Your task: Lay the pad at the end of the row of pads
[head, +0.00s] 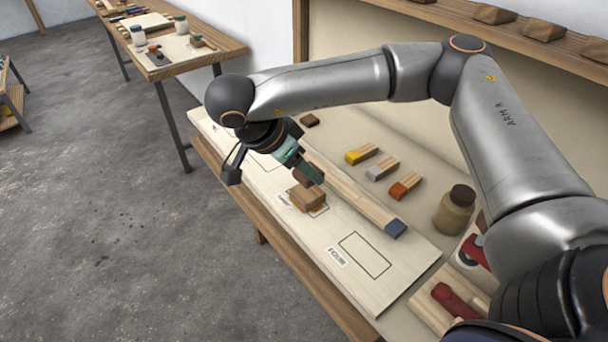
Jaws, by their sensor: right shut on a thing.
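My right gripper (310,174) comes down over the pale board (410,277), its green fingers slanting toward the lower right. It is shut on a brown wooden block with a raised top (308,198), which looks like the pad. The block is at an outlined rectangle on the board; I cannot tell whether it touches the board. An empty outlined rectangle (365,254) lies nearer, beside a small label (336,257). Another outline shows farther back, partly hidden by my gripper. No clear row of pads can be made out. My left gripper is not in view.
A long wooden strip with a blue end (396,228) lies along the board, right of the block. Short pieces with yellow (354,157), grey (375,173) and orange (398,190) ends lie farther right, near a brown jar (454,212). A side table (214,55) stands at upper left.

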